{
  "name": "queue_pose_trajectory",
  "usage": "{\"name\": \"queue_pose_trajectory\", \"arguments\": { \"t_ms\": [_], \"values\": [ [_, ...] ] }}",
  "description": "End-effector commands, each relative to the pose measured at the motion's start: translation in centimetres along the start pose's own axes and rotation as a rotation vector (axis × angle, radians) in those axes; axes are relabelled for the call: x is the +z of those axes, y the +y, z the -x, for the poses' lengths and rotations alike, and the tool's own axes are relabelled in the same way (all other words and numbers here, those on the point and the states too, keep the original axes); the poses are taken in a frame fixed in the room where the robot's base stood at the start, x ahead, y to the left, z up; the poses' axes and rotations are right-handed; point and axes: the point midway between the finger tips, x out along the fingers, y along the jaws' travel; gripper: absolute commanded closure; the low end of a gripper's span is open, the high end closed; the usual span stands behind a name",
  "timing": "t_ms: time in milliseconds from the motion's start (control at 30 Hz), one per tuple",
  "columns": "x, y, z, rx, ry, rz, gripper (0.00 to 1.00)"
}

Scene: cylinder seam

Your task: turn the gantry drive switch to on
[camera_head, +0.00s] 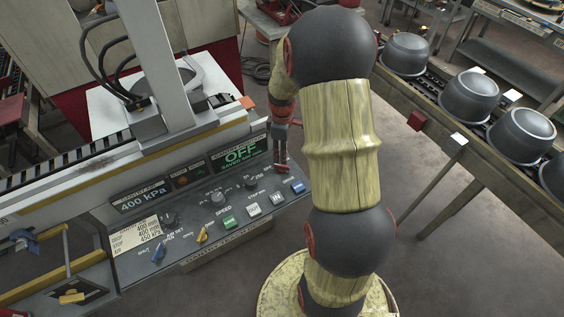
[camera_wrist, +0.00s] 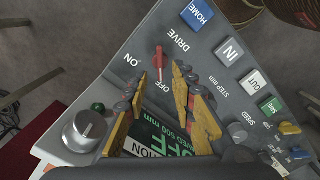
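The gantry drive switch (camera_wrist: 159,62) is a small red lever on the grey control panel (camera_wrist: 215,25). It stands between printed ON and OFF labels, with DRIVE beside it. My gripper (camera_wrist: 158,76) is open, its yellow fingers on either side of the lever's lower part in the wrist view. Gaps show on both sides; contact and height above the panel are unclear. In the head view my gripper (camera_head: 281,150) points down at the panel's right end, and I cannot make out the switch there. The green display (camera_head: 240,153) reads OFF.
A blue HOME button (camera_wrist: 198,14), IN, OUT and SAVE buttons, and a grey knob (camera_wrist: 84,130) surround the switch. The panel (camera_head: 190,262) carries more knobs to the left. A conveyor with grey vessels (camera_head: 470,97) stands at right.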

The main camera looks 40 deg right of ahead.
Motion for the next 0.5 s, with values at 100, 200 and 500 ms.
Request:
{"name": "queue_pose_trajectory", "arguments": {
  "t_ms": [100,200,500],
  "values": [
    [0.0,-0.1,-2.2,-0.003,-0.001,0.000,0.74],
    [0.0,-0.1,-3.7,-0.003,-0.001,-0.001,0.74],
    [0.0,-0.1,-6.2,0.000,0.000,-0.001,0.74]
  ]
}}
